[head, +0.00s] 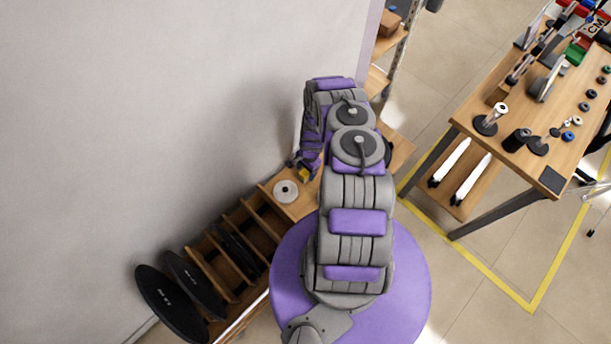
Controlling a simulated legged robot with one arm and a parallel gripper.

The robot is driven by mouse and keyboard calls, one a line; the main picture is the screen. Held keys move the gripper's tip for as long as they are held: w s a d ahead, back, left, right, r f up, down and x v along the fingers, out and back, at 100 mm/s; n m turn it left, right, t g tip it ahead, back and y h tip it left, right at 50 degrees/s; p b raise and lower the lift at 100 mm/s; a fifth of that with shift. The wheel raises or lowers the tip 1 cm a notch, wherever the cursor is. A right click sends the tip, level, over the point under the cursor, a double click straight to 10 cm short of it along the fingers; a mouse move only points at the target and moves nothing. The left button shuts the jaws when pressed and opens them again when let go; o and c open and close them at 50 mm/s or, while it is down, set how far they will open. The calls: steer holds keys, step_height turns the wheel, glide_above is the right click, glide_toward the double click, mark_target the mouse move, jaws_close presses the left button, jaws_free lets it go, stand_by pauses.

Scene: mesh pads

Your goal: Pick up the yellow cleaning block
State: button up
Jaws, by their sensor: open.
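A small yellow block (305,175) shows at the end of my arm, over or on the wooden surface by the grey wall. My gripper (308,167) points down right at the block, and its jaws look small and dark here. The gripper is open. Part of the block is hidden by the gripper, and I cannot tell whether the fingers touch it.
A pale roll or disc (286,191) lies on the wood just left of the block. A wooden rack (215,262) with black discs (170,303) runs to the lower left. The wall (180,110) is close on the left. A workbench (540,165) with tools stands at right.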

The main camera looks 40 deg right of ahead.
mark_target(305, 171)
steer(key=shift+a+f, duration=0.35)
steer(key=shift+f, duration=0.45)
steer(key=shift+d, duration=0.1)
steer(key=c, duration=1)
step_height(305, 171, up, 10)
steer(key=p, duration=0.3)
steer(key=shift+c, duration=0.2)
